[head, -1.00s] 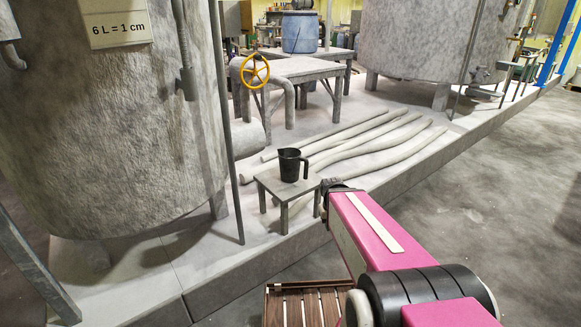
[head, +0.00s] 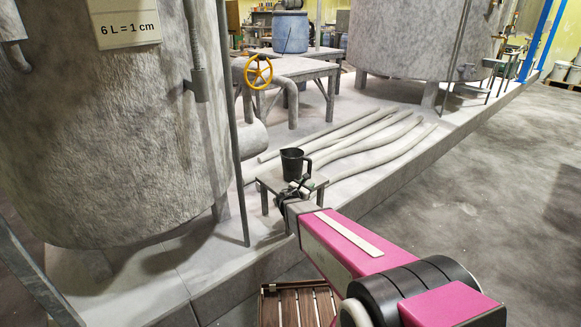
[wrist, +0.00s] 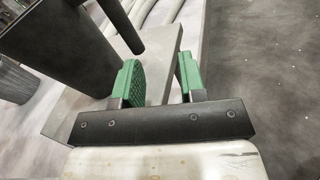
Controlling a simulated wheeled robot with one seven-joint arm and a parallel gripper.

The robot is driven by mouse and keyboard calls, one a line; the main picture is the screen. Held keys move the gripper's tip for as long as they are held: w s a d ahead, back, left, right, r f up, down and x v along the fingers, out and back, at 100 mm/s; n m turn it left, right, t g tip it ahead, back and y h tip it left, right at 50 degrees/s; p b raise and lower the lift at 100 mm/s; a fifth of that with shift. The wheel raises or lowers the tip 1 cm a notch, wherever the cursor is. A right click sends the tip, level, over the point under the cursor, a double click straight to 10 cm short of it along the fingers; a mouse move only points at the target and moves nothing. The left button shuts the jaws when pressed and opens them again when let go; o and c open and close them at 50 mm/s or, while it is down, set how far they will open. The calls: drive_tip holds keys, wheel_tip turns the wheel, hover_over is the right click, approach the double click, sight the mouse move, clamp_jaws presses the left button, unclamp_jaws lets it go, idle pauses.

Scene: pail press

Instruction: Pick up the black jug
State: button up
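The black jug (head: 292,163) stands upright on a small grey stool (head: 267,181) in the head view, with its handle on the right side. In the wrist view the jug (wrist: 55,45) fills the upper left, and its handle (wrist: 121,27) points down toward the left finger. My gripper (head: 298,189) is at the stool's near edge, just in front of the jug. In the wrist view its two green fingers (wrist: 158,80) are apart with nothing held between them. The handle lies beyond and left of the gap. I cannot tell whether a finger touches it.
A large grey tank (head: 110,120) and a thin upright pole (head: 231,130) stand left of the stool. Several pale pipes (head: 370,140) lie behind it on the raised platform. A slatted wooden crate (head: 300,303) is below my arm. The floor at right is clear.

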sight(309, 171)
drive_tip(key=w+a+n+t, duration=0.1)
drive_tip(key=w+a+n, duration=0.1)
drive_tip(key=a+n, duration=0.1)
drive_tip(key=shift+w+a+f+t+y, duration=0.1)
drive_tip(key=shift+a+t+y, duration=0.1)
drive_tip(key=shift+t+y, duration=0.2)
drive_tip(key=x, duration=0.5)
drive_tip(key=shift+a, duration=0.1)
drive_tip(key=x, duration=0.5)
drive_tip(key=shift+w+d, duration=0.2)
drive_tip(key=shift+d, duration=0.2)
clamp_jaws()
